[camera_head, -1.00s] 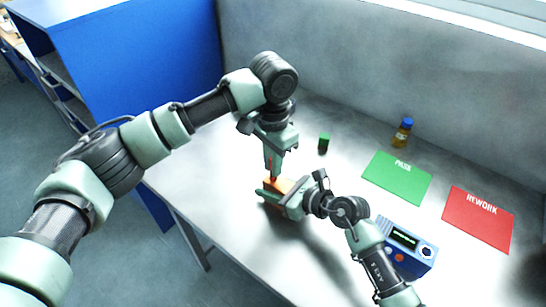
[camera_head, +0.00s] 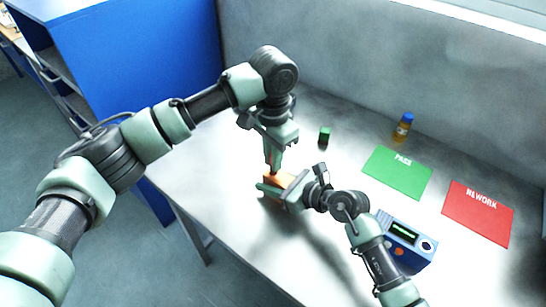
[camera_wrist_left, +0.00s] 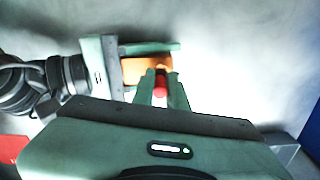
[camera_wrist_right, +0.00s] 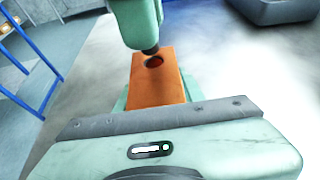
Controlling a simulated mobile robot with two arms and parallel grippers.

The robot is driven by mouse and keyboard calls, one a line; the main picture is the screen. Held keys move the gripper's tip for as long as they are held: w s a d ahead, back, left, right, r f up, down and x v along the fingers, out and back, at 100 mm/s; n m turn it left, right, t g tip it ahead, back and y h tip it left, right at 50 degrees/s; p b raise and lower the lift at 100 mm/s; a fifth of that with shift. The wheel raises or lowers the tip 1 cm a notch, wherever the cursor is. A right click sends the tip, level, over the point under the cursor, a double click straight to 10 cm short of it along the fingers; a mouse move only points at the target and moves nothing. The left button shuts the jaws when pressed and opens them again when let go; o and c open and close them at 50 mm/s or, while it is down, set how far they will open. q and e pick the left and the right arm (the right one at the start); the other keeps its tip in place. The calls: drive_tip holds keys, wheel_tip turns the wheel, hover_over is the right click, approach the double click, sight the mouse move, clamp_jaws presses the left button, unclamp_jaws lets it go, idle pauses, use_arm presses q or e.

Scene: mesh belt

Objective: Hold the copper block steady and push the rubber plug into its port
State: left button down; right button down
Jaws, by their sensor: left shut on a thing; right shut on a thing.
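The copper block (camera_head: 276,179) is held in my right gripper (camera_head: 275,190) above or on the bench; I cannot tell which. In the right wrist view the block (camera_wrist_right: 158,90) has a round port (camera_wrist_right: 154,61) with red inside its rim. My left gripper (camera_wrist_left: 160,82) points down over the block, shut on the red rubber plug (camera_wrist_left: 160,86). The plug is close to the port. The fingers hide part of it, so I cannot tell whether its tip has entered the port.
A green cylinder (camera_head: 324,138) and an amber bottle with a blue cap (camera_head: 402,129) stand behind. A green PASS mat (camera_head: 400,175), a red REWORK mat (camera_head: 478,215) and a blue device (camera_head: 408,250) lie to the right. The bench's front edge is close to the block.

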use_arm(q)
drive_tip(key=shift+f, duration=1.2)
idle(0.6)
drive_tip(key=c, duration=1.3)
unclamp_jaws()
drive_tip(key=shift+c, duration=0.2)
drive_tip(key=shift+r, duration=0.1)
wheel_tip(320, 180, up, 12)
drive_tip(key=shift+f, duration=0.1)
